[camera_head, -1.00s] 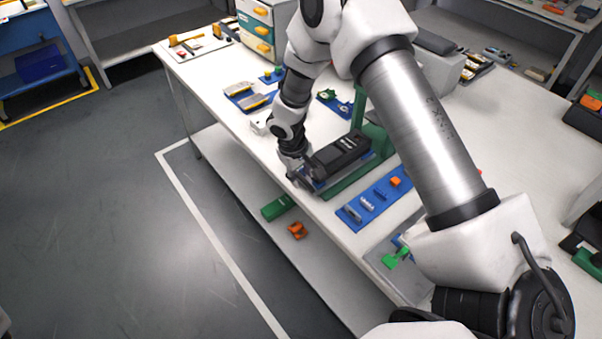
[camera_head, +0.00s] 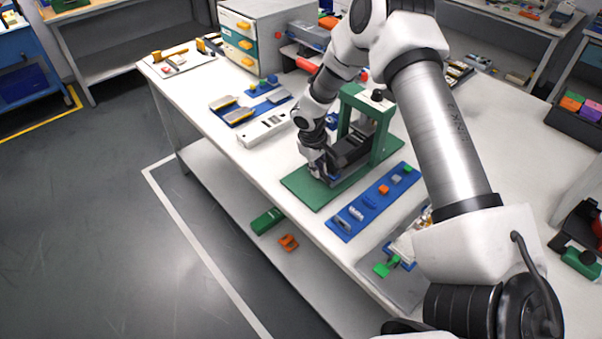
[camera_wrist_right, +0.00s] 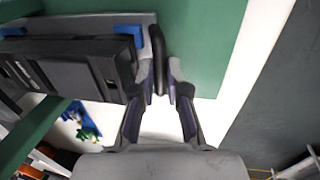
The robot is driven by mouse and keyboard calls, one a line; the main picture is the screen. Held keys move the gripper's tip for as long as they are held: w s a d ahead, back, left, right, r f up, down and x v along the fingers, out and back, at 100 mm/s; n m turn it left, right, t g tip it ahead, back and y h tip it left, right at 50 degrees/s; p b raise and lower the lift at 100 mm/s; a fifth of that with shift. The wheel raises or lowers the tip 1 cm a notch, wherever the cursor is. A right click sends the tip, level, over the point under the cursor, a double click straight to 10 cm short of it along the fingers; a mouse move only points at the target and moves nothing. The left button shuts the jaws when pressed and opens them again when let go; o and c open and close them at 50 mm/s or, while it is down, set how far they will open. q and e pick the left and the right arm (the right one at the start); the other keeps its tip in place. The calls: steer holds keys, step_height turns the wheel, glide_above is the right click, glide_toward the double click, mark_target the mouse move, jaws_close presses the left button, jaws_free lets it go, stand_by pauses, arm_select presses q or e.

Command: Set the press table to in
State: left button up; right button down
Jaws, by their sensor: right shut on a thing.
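The press has a green base plate (camera_head: 310,193) and a green upright frame (camera_head: 383,146) on the white bench. Its dark press table (camera_head: 352,150) sits over the base, with its far part under the frame; my arm hides part of it. My right gripper (camera_head: 321,174) is at the near end of the table. In the right wrist view the fingers (camera_wrist_right: 163,72) are shut on the black handle (camera_wrist_right: 157,48) beside the dark table block (camera_wrist_right: 85,68). Blue parts (camera_wrist_right: 128,32) show at the block's edge. My left gripper is not in view.
A blue tray (camera_head: 345,222) of small parts lies right of the press. A white strip (camera_head: 262,132) and a blue tray with pouches (camera_head: 252,108) lie to its left. Drawers (camera_head: 240,42) stand behind. The front bench edge is close to the base.

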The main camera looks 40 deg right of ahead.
mark_target(340, 150)
steer(key=d, duration=0.5)
steer(key=d+p, duration=0.1)
steer(key=d, duration=0.2)
steer(key=shift+w+d, duration=0.25)
steer(key=shift+w, duration=0.1)
steer(key=shift+d+r, duration=0.1)
steer(key=shift+w, duration=0.1)
steer(key=c, duration=1.4)
jaws_free()
steer(key=shift+o, duration=1.1)
steer(key=shift+d, duration=0.25)
step_height(340, 150, up, 12)
steer(key=a, duration=0.2)
steer(key=shift+a+f, duration=0.15)
steer(key=shift+f, duration=0.1)
